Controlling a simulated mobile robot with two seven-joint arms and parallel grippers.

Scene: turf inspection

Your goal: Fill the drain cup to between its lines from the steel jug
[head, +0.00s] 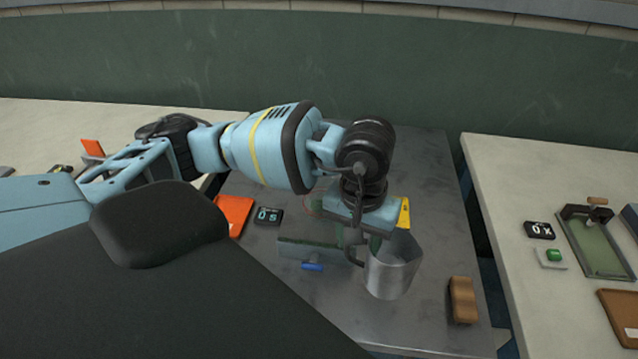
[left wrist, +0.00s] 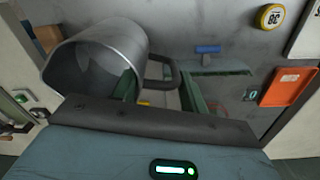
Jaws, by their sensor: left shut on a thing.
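The steel jug (head: 393,272) is a grey metal cup with a dark loop handle, over the front right of the grey metal table. My left gripper (head: 352,238) is shut on its handle, at the jug's left side. In the left wrist view the jug (left wrist: 115,60) shows its wide mouth toward the lower left, and the handle (left wrist: 165,72) is beside it. I cannot tell its exact tilt or any water in it. I cannot make out the drain cup surely; a faint red and green ring (head: 315,202) shows behind the gripper. My right gripper is out of view.
A green-grey plate (head: 310,249) with a blue piece (head: 312,267) lies left of the jug. A small display (head: 268,215) and an orange tray (head: 233,211) are farther left. A wooden block (head: 462,300) lies right of the jug. A gap separates the right-hand bench (head: 510,190).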

